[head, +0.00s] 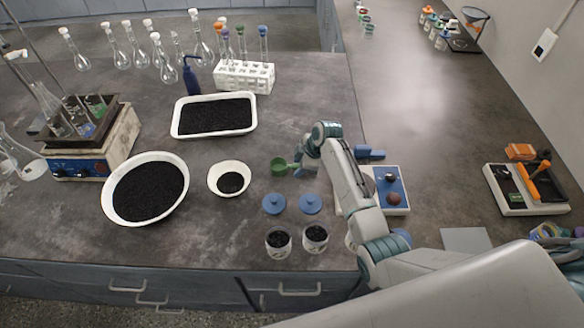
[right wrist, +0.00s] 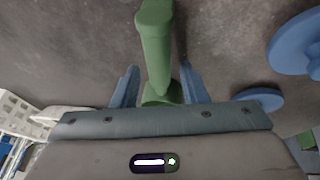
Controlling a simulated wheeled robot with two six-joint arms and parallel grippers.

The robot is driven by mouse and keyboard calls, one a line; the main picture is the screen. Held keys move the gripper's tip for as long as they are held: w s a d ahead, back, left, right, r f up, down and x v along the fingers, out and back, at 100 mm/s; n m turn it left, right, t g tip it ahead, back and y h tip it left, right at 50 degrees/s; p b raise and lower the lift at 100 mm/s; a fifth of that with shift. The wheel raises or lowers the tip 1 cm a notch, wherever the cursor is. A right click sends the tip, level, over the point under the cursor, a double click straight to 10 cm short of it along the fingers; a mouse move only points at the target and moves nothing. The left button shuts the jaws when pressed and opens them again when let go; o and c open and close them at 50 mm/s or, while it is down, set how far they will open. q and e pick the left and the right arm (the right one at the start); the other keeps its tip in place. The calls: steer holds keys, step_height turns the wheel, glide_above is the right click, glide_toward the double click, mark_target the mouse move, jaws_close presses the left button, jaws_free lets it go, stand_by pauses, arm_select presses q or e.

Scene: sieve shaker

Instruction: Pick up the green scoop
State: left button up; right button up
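The green scoop (head: 279,166) lies on the dark bench right of the small white bowl, its handle pointing right toward my right gripper (head: 304,168). In the right wrist view the scoop's green handle (right wrist: 156,45) runs between the two blue fingers of the right gripper (right wrist: 158,75). The fingers stand apart, one on each side of the handle, with a narrow gap showing on both sides. The far part of the scoop is partly hidden by the gripper body in that view. My left gripper is not in view.
A small white bowl (head: 221,190) of dark grains stands left of the scoop. Two blue lids (head: 274,204) and two jars (head: 278,249) are in front. A white tray (head: 254,117) lies behind left. A blue-and-white device (head: 402,203) stands right of the arm.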

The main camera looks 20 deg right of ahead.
jaws_close()
step_height(320, 180, up, 9)
steer(key=b, duration=0.2)
steer(key=shift+f+b, duration=0.1)
steer(key=shift+b, duration=0.3)
steer(key=shift+r, duration=0.65)
